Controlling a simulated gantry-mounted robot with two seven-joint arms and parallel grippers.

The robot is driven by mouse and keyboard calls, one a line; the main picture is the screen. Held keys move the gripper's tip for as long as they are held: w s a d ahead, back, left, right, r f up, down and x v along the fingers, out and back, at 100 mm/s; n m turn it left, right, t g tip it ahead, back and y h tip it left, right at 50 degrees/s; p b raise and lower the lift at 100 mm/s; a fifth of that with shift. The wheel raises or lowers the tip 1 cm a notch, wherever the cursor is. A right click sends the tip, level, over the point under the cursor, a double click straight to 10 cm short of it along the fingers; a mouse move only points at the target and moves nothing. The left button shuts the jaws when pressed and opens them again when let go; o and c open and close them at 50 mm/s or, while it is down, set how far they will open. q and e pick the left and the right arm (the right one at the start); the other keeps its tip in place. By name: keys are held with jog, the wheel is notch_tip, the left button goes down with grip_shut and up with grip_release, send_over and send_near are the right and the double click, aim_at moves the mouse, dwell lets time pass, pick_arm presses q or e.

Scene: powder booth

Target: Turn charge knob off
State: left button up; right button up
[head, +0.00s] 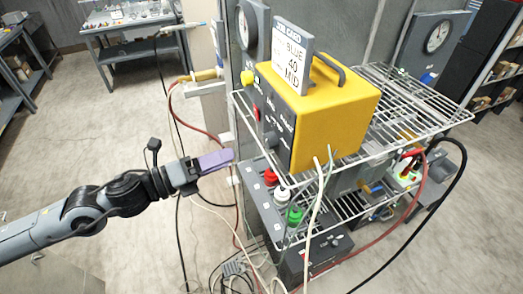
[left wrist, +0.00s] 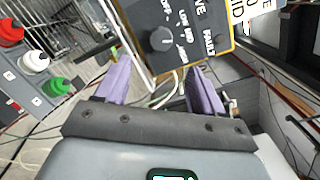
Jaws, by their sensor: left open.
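The yellow charge unit (head: 335,120) stands on the upper wire shelf with its dark control panel facing left. A round dark knob (left wrist: 162,38) with labels around it sits on this panel in the left wrist view. It shows small, low on the panel, in the head view (head: 270,139). I cannot read its setting surely. My left gripper (head: 222,160) is left of the panel, apart from it. Its purple fingers (left wrist: 160,78) are open with nothing between them, and the knob lies beyond the gap between the tips. My right gripper is out of view.
Cables hang near the rack. A card (head: 292,55) stands on the unit. The wire shelf (head: 415,100) extends right. The floor to the left is largely clear.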

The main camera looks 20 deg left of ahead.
aim_at(266, 143)
pick_arm(q)
jog(key=p+x, duration=0.1)
jog(key=x, duration=0.3)
jog(key=p+x, duration=0.2)
jog(key=x, duration=0.3)
jog(key=shift+r+p, duration=0.25)
jog(key=shift+p, duration=0.05)
jog(key=shift+x, duration=0.95)
jog(key=shift+f, duration=0.15)
jog(key=c, duration=1.1)
jog(key=shift+o, duration=0.2)
